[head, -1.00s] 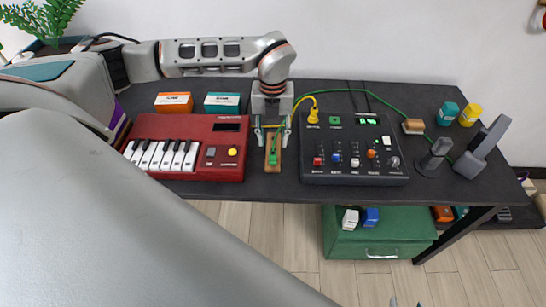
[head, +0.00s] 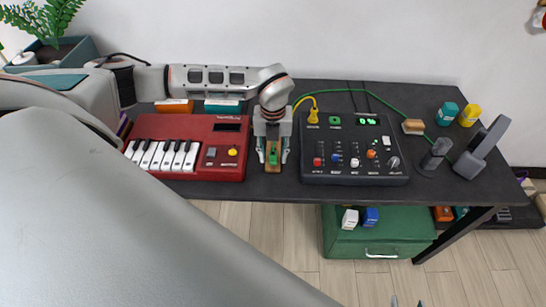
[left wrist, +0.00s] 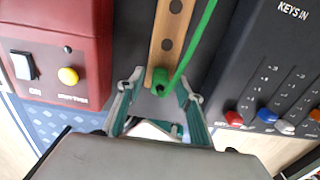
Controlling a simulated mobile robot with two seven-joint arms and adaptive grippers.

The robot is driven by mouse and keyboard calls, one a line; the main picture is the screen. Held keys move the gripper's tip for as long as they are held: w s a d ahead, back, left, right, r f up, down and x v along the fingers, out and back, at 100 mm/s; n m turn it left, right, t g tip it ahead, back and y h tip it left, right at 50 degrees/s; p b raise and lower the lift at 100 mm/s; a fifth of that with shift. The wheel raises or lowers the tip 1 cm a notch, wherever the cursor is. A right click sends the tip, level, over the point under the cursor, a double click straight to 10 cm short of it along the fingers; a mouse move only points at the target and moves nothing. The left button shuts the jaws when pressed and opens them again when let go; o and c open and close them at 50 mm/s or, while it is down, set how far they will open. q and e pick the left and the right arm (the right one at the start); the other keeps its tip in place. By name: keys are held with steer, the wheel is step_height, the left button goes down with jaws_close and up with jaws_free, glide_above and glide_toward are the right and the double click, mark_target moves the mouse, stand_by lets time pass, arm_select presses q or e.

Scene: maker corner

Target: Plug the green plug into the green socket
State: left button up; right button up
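The green plug (head: 272,158) lies on a perforated wooden strip (head: 269,173) between the red keyboard and the dark mixer. It also shows in the left wrist view (left wrist: 161,82), with its green cable running up from it. My left gripper (head: 272,156) is open and low over the plug, one finger on each side. In the left wrist view gaps show between plug and fingers. The green socket (head: 335,120) is on the mixer's top left and looks empty. Two tips of my right gripper (head: 407,302) show at the bottom edge, apart.
A yellow plug (head: 313,117) stands at the mixer (head: 355,173), left of the green socket. The red keyboard (head: 222,152) is close on the left.

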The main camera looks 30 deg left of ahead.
mark_target(273, 153)
arm_select(q)
jaws_close()
steer(key=shift+r, duration=0.1)
stand_by(0.3)
step_height(273, 153, up, 20)
stand_by(0.5)
steer(key=shift+d, duration=0.1)
